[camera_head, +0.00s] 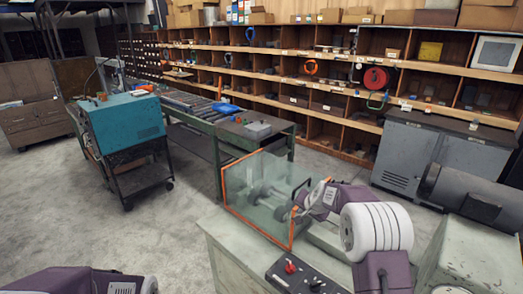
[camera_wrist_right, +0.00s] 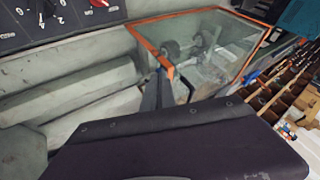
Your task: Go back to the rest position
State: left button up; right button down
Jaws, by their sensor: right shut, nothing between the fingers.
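My right gripper (camera_head: 304,192) is shut and empty, beside the near right corner of a clear guard with an orange frame (camera_head: 224,187) on a grey-green machine. Its dark fingers (camera_wrist_right: 160,88) also show in the right wrist view, close to the guard's orange edge (camera_wrist_right: 150,42). Behind the clear panel is a grey part with round flange-like ends (camera_head: 262,193); the panel blurs it, and I cannot tell if it is the flanged pipe. Only a purple and white piece of my left arm shows at the bottom left of the head view; its gripper is out of frame.
A control panel with a red knob (camera_head: 290,267) is at the machine's front. A grey motor (camera_head: 470,195) stands at right. A teal machine (camera_head: 122,122) on a cart, a roller conveyor (camera_head: 190,103) and long shelves (camera_head: 300,72) stand behind. The floor at left is clear.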

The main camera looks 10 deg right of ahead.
jog(key=s+a+r+n, duration=0.1)
jog(key=s+a+r, duration=0.1)
jog(key=s, duration=0.4)
jog(key=s+a+r+n, duration=0.1)
jog(key=s+a+r, duration=0.15)
jog(key=s, duration=0.35)
pick_arm(q)
jog(key=shift+s+f+b, duration=0.35)
jog(key=shift+f+b, duration=0.15)
pick_arm(e)
jog(key=s+f+n+g, duration=0.3)
jog(key=s+f, duration=0.2)
jog(key=s, duration=0.7)
jog(key=s+f+n+g, duration=0.3)
jog(key=s+f, duration=0.2)
jog(key=s, duration=0.7)
jog(key=shift+s+f, duration=0.2)
jog(key=shift+f, duration=0.1)
